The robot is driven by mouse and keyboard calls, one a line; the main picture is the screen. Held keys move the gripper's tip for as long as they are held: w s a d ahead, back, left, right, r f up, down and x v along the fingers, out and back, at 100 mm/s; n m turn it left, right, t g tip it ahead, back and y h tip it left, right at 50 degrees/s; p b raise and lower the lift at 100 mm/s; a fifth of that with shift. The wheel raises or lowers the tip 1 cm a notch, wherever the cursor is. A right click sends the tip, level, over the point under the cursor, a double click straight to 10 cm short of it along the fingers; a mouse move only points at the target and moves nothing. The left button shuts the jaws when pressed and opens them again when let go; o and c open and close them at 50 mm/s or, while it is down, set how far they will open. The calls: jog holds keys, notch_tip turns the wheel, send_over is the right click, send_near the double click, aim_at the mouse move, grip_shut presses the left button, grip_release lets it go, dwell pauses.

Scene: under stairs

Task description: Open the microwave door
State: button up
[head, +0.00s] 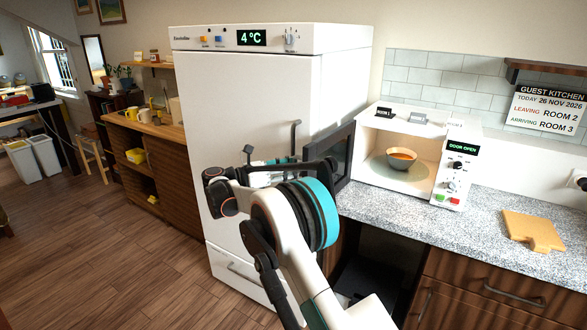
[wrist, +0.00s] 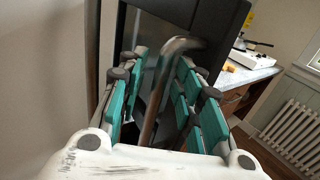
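The microwave (head: 410,115) stands on the counter with its front open. Its display reads DOOR OPEN, and a bowl of orange food (head: 400,160) is visible inside. The dark microwave door (head: 337,155) is swung out to the left, close to the fridge. My gripper (head: 265,165) is at the door's outer side, partly hidden by my arm. In the wrist view, my gripper (wrist: 160,62) has its teal fingers apart on either side of a bent metal handle (wrist: 156,90). The handle appears to belong to the dark door (wrist: 225,30); its contact with the fingers is unclear.
The tall white fridge (head: 250,90), with a grey handle (head: 295,138), stands directly left of the door and leaves little room there. A cutting board (head: 533,230) lies on the speckled counter (head: 480,235) at right. The wooden floor (head: 130,250) at left is clear.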

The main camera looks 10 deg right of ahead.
jog(key=v, duration=1.1)
jog(key=shift+a, duration=0.1)
